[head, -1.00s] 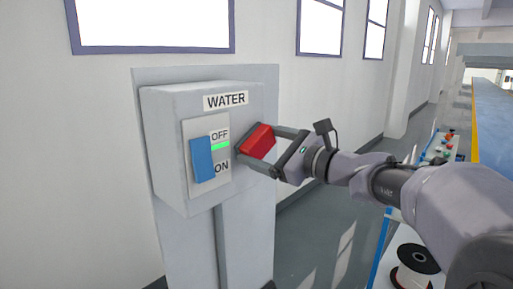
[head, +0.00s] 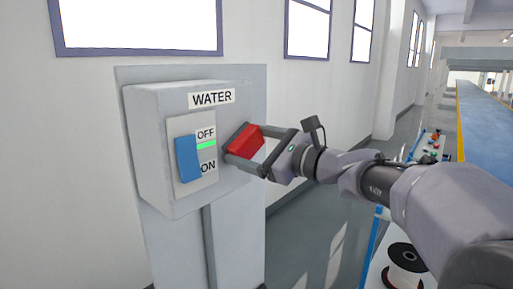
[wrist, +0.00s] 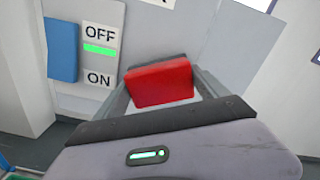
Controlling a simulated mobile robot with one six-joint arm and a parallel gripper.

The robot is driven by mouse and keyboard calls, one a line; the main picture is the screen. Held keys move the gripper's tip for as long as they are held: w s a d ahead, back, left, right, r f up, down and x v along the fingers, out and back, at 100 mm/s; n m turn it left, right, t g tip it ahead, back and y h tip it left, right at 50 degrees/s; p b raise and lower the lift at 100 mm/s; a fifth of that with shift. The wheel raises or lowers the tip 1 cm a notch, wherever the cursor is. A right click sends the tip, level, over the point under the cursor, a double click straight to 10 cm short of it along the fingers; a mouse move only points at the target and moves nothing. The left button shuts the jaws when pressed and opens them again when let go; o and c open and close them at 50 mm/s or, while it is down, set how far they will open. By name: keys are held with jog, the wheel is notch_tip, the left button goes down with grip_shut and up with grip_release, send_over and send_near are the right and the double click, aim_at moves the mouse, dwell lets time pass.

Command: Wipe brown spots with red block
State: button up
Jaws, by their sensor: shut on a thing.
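The red block (head: 245,140) is held between the two fingers of my gripper (head: 240,147), to the right of the blue switch in the head view. In the wrist view the red block (wrist: 160,84) sits between the fingertips, with a dark layer along its far edge. The gripper is shut on it. Block and fingers are in front of or beside the right side of the grey water box; I cannot tell whether they touch it. No brown spots show in either view.
The grey water box (head: 150,160) carries a blue switch (head: 187,159), OFF and ON labels and a lit green bar (head: 206,145). It also shows in the wrist view (wrist: 61,48). A cable spool (head: 405,260) stands low at right. A blue conveyor (head: 485,115) runs at far right.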

jog(key=shift+s+a+f+b, duration=0.15)
jog(key=shift+s+a+b, duration=0.55)
jog(key=shift+a, duration=0.1)
jog(key=shift+w+d, duration=0.1)
jog(key=shift+d, duration=0.05)
jog(key=shift+s+d+f+b, duration=0.15)
jog(key=shift+s+d+b, duration=0.2)
jog(key=shift+s, duration=0.1)
jog(key=shift+c, duration=0.5)
jog(key=s, duration=0.1)
jog(key=s+d, duration=0.1)
jog(key=s, duration=0.1)
jog(key=s+d+b, duration=0.1)
jog(key=shift+s+d+r, duration=0.1)
jog(key=shift+s+r, duration=0.2)
jog(key=shift+s, duration=0.05)
jog(key=shift+w+d+f, duration=0.1)
jog(key=shift+w+d, duration=0.15)
jog(key=shift+w, duration=0.15)
jog(key=shift+s+a, duration=0.15)
jog(key=shift+s, duration=0.15)
jog(key=v, duration=0.2)
jog(key=shift+s+d+b, duration=0.2)
jog(key=shift+d+b, duration=0.15)
jog(key=shift+d, duration=0.05)
